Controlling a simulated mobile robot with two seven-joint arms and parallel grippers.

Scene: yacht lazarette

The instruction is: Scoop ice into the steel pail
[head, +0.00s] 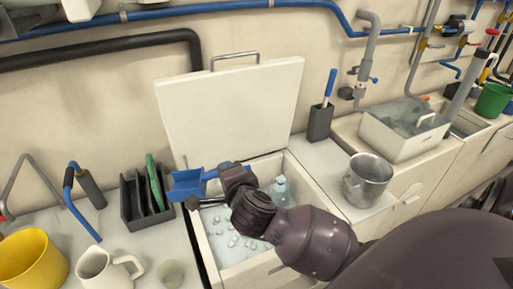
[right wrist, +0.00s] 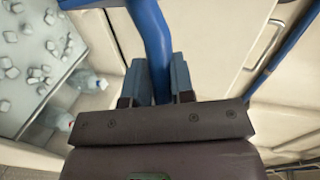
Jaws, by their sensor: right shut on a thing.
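My right gripper (head: 222,178) is shut on the handle of a blue scoop (head: 187,184), above the open ice bin. In the right wrist view the gripper (right wrist: 158,88) has the blue handle (right wrist: 152,40) between its fingers. The scoop's bowl is over the bin's back left; whether ice lies in it I cannot tell. The ice bin (head: 304,186) holds scattered ice cubes (head: 236,241), also seen in the right wrist view (right wrist: 30,50). The steel pail (head: 367,182) stands upright on the counter right of the bin; its inside bottom is hard to see. My left gripper is not in view.
The bin's lid (head: 235,110) stands open against the wall. A clear bottle (head: 280,190) is in the bin. A black rack (head: 140,200), a white jug (head: 105,268) and a yellow bucket (head: 32,262) are left. A grey holder (head: 319,122) stands behind the pail.

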